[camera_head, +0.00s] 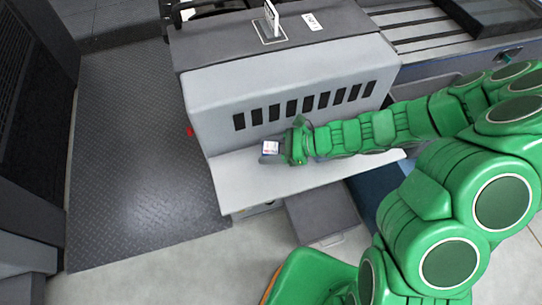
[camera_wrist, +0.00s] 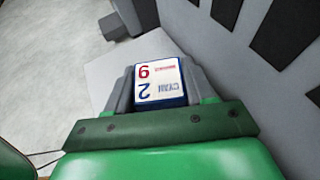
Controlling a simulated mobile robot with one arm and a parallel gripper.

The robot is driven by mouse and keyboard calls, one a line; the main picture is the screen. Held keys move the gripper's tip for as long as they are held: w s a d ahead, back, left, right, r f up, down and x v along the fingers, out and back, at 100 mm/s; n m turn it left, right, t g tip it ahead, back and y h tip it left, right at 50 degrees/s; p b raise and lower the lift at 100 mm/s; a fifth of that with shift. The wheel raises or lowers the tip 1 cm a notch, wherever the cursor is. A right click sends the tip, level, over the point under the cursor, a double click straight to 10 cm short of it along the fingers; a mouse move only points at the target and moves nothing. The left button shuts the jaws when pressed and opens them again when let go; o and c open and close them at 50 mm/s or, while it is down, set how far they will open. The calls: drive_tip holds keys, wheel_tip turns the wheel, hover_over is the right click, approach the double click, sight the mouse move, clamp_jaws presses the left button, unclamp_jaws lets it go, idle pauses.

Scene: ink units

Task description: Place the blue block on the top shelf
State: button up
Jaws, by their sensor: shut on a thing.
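The blue block (camera_wrist: 160,82) is in the wrist view, with a white label on its top face marked with a red and a blue figure. Blue shows along its lower edge. My gripper (camera_wrist: 160,84) is shut on it, with one grey finger on each side. In the head view the block (camera_head: 270,147) is small, at the tip of my green arm. My gripper (camera_head: 272,150) is over the light grey ledge (camera_head: 250,185) at the front of the slotted machine. I cannot tell whether the block touches the ledge. No surface is clearly identifiable as the top shelf.
A grey machine housing (camera_head: 215,100) with a row of dark slots rises behind the ledge. A small red knob (camera_head: 190,132) is on its left side. A dark ribbed floor plate (camera_head: 140,150) lies clear to the left. A dark grey box (camera_head: 325,212) sits below the ledge.

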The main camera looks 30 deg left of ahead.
drive_tip(key=shift+f, duration=2.05)
drive_tip(key=o, duration=1)
drive_tip(key=shift+f, duration=0.1)
drive_tip(key=shift+v, duration=1.5)
wheel_tip(320, 180, up, 7)
drive_tip(key=shift+r, duration=0.15)
